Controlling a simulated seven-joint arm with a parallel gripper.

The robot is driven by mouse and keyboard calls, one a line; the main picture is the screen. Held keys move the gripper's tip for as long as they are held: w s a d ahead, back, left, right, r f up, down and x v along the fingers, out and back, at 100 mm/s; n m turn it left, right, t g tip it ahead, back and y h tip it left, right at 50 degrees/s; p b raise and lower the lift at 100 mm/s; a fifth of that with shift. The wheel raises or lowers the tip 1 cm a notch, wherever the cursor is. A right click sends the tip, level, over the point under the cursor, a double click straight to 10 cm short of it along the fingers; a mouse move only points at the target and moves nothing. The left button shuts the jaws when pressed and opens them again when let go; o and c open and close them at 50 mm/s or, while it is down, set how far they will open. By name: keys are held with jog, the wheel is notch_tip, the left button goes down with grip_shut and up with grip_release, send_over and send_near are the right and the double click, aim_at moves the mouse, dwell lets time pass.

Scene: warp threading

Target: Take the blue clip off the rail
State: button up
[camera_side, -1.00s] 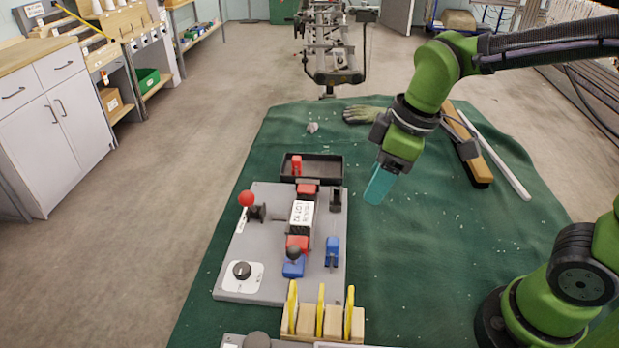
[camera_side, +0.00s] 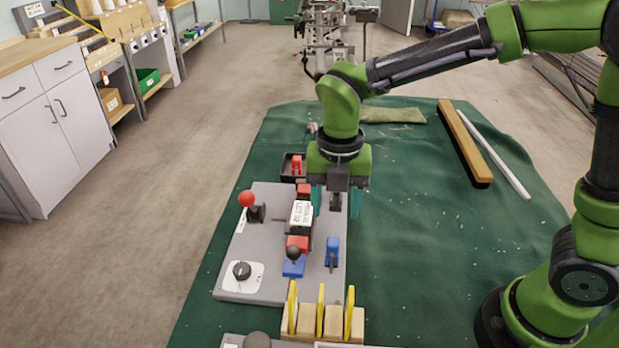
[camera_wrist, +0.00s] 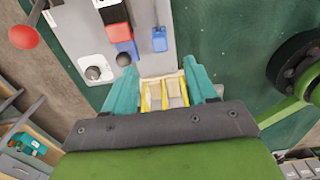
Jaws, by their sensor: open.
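A small blue clip (camera_side: 332,251) stands upright near the right edge of the grey plate (camera_side: 232,281), close to its front. It also shows in the wrist view (camera_wrist: 159,38). I cannot make out clearly how it sits on the rail. My gripper (camera_side: 336,203) points down over the plate's back right part, behind the clip and apart from it. Its two teal fingers are spread, with no held thing visible between them. In the wrist view my gripper (camera_wrist: 162,82) has its fingers apart.
Left of the clip are a blue block (camera_side: 293,269) with a dark knob and a white labelled block (camera_side: 301,213). A red ball lever (camera_side: 246,199) stands further left. A wooden rack (camera_side: 306,323) with yellow tools is in front. Green cloth (camera_side: 430,250) lies clear to the right.

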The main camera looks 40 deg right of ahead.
aim_at(333, 241)
notch_tip(333, 241, down, 13)
jog(key=shift+r, duration=0.1)
dwell(0.4)
jog(key=c, duration=1)
